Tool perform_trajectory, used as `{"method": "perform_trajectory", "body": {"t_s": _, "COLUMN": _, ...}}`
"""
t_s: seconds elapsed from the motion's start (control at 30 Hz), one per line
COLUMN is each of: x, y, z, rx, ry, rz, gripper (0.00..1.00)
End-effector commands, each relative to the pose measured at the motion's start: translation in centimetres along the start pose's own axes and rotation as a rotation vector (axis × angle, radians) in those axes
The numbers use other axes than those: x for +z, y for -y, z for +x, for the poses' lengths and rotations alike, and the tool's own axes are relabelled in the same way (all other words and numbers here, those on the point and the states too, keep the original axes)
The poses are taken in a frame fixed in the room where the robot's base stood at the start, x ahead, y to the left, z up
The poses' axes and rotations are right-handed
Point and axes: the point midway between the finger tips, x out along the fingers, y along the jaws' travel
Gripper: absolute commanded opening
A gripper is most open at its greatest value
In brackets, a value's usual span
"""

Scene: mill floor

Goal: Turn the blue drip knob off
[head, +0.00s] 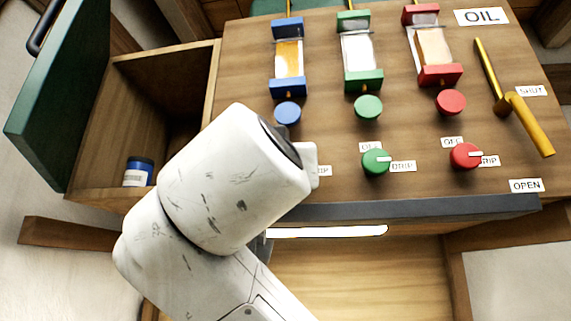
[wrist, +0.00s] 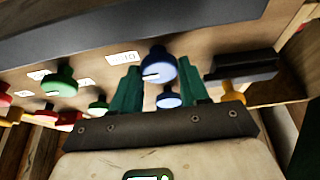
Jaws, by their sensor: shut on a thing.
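The blue drip knob (wrist: 161,65) sits between the two green fingers of my gripper (wrist: 158,72) in the wrist view. The gripper is shut on it. Its white pointer line points left in that view, roughly toward a small white label (wrist: 122,58) that I cannot read. In the head view my white arm hides the knob and my fingers. Only the end of its DRIP label (head: 322,170) shows beside the arm.
The green drip knob (head: 376,162) and red drip knob (head: 466,156) stand to the right, pointers toward DRIP. A round blue knob (head: 287,113) lies above my arm. A yellow lever (head: 516,102) is at right. An open compartment holds a blue-lidded jar (head: 138,172).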

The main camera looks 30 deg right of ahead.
Motion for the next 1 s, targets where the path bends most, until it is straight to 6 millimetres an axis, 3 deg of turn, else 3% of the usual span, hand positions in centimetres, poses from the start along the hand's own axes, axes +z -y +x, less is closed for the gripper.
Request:
{"method": "perform_trajectory", "body": {"t_s": 0.47, "x": 0.26, "y": 0.01, "z": -0.15, "rx": -0.049, "ry": 0.0, "rz": -0.107, "gripper": 0.14}}
{"method": "perform_trajectory", "body": {"t_s": 1.0, "x": -0.14, "y": -0.25, "z": -0.03, "rx": -0.233, "ry": -0.003, "rz": -0.553, "gripper": 0.14}}
